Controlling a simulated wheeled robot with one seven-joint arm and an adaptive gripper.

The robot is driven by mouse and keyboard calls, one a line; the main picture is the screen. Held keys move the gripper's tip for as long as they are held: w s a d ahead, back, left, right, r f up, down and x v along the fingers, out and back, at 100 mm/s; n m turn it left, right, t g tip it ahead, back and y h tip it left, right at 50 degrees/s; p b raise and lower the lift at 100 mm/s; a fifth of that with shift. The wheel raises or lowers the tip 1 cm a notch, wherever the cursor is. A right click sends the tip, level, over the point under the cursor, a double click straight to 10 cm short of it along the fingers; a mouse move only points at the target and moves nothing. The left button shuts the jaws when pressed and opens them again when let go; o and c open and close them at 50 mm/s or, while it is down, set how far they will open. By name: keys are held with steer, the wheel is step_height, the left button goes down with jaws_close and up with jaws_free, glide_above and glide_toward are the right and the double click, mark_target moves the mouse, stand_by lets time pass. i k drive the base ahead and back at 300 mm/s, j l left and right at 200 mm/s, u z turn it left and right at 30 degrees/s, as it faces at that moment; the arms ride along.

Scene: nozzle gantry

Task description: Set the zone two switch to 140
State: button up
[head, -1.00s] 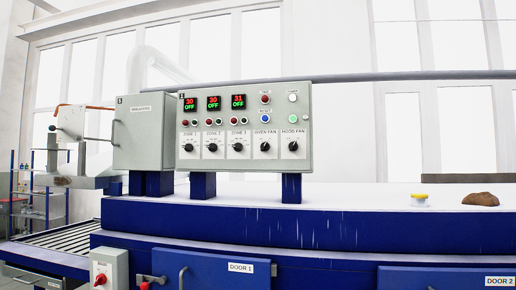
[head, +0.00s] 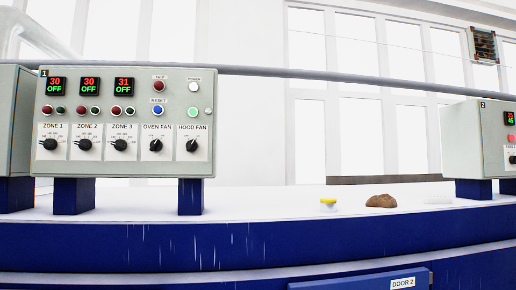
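The control panel (head: 182,122) marked 1 stands on blue legs on top of the blue oven at the left of the head view. The zone two switch (head: 85,144) is a black rotary knob with a printed scale, second in the bottom row. Its exact setting is too small to read. The zone two display (head: 90,86) above it shows 30 in red and OFF in green. My gripper is not in view.
The zone 1 knob (head: 50,144) and zone 3 knob (head: 120,144) flank it closely. Oven fan (head: 155,145) and hood fan (head: 192,145) knobs follow. A yellow-lidded jar (head: 328,204), a brown lump (head: 381,201) and panel 2 (head: 470,150) stand to the right.

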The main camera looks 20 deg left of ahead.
mark_target(85, 144)
steer(key=j+z, duration=0.25)
steer(key=j, duration=1)
steer(key=i, duration=0.05)
